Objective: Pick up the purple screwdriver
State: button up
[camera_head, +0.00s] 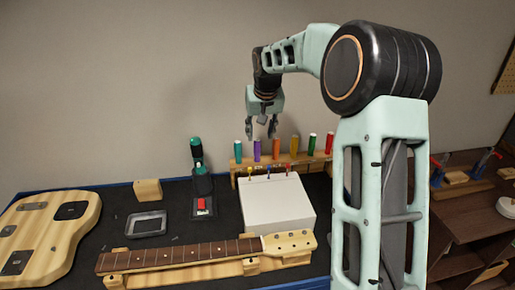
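The purple screwdriver (257,150) stands upright in a wooden rack (235,166) at the back of the workbench, between a teal one (238,150) on its left and an orange one (276,149) on its right. My gripper (261,132) points down just above the purple handle in the picture. Its two fingers are apart with nothing between them. I cannot tell how far it is in depth from the handle.
Yellow (294,144), green (312,145) and red (329,143) screwdrivers fill the rack's right side. A white box (278,210) stands in front. A guitar neck (190,253), guitar body (45,235), small tray (147,224) and green-black tool (199,170) occupy the bench.

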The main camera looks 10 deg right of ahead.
aim_at(257, 141)
jog(key=x, duration=0.2)
jog(key=shift+w+f, duration=0.15)
jog(key=shift+f, duration=0.2)
jog(key=x, duration=0.1)
jog(key=p+x, duration=0.1)
jog(key=x, duration=0.1)
jog(key=shift+w+a+f+p, duration=0.25)
jog(key=shift+w+p, duration=0.05)
jog(key=shift+w, duration=0.15)
jog(key=shift+w+f, duration=0.25)
jog(key=shift+f, duration=0.4)
jog(key=shift+c, duration=0.4)
grip_shut()
